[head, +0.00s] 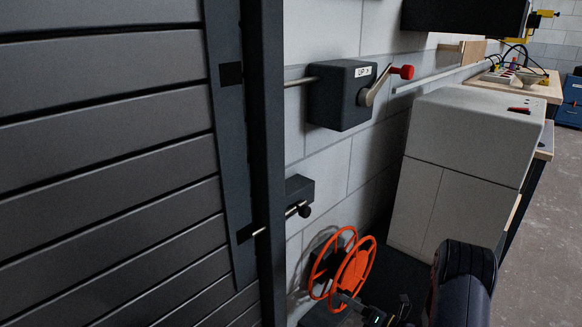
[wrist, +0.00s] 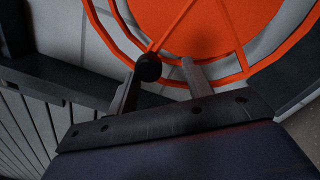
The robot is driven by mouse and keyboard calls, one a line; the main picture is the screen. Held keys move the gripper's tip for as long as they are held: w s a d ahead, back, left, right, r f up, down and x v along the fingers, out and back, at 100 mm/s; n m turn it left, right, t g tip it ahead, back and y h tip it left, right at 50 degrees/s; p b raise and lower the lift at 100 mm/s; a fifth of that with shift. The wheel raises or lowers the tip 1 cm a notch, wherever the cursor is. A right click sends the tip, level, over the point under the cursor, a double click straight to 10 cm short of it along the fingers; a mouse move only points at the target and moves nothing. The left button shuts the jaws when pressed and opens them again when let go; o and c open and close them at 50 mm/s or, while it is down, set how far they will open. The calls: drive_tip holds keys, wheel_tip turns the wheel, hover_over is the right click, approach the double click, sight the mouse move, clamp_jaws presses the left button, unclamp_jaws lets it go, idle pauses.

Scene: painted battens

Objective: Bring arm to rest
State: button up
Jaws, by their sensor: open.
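My arm (head: 465,275) shows at the lower right of the head view, low in front of the wall. My gripper (head: 372,306) is beside the lower part of an orange spoked wheel (head: 352,276). In the wrist view the two fingers of my gripper (wrist: 163,82) stand apart, with no object clearly held between them. The orange wheel (wrist: 205,30) fills the top of that view, just beyond the fingertips. A round black knob (wrist: 148,67) shows by the left fingertip. I cannot tell whether it touches the finger.
A dark slatted shutter (head: 110,150) fills the left. On the wall are a box (head: 342,97) marked "UP >" with a red-knobbed crank (head: 402,72), and a lower box (head: 300,188) with a black-knobbed bolt (head: 304,210). A grey cabinet (head: 460,165) and workbench (head: 515,85) stand right; floor (head: 545,220) is clear.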

wheel_tip(320, 180, down, 3)
drive_tip(key=n+b, duration=0.2)
drive_tip(key=shift+r+n, duration=0.1)
drive_tip(key=shift+n, duration=0.2)
drive_tip(key=shift+w+d+f+n+b, duration=0.15)
drive_tip(key=shift+f+n+b, duration=0.5)
drive_tip(key=shift+n+b, duration=0.25)
drive_tip(key=f+n+b, duration=0.1)
drive_tip(key=w+f+n+b, duration=0.1)
drive_tip(key=n, duration=0.1)
drive_tip(key=d+f+n+b, duration=0.1)
drive_tip(key=b, duration=0.1)
drive_tip(key=shift+w+d+f+g, duration=0.1)
drive_tip(key=shift+w+f+g, duration=0.1)
drive_tip(key=shift+g, duration=0.1)
drive_tip(key=s+d+r+n+g+p, duration=0.1)
drive_tip(key=s+d+p, duration=0.1)
drive_tip(key=s+d, duration=0.4)
drive_tip(key=shift+s+n+p, duration=0.4)
drive_tip(key=shift+s, duration=0.35)
drive_tip(key=shift+r, duration=0.1)
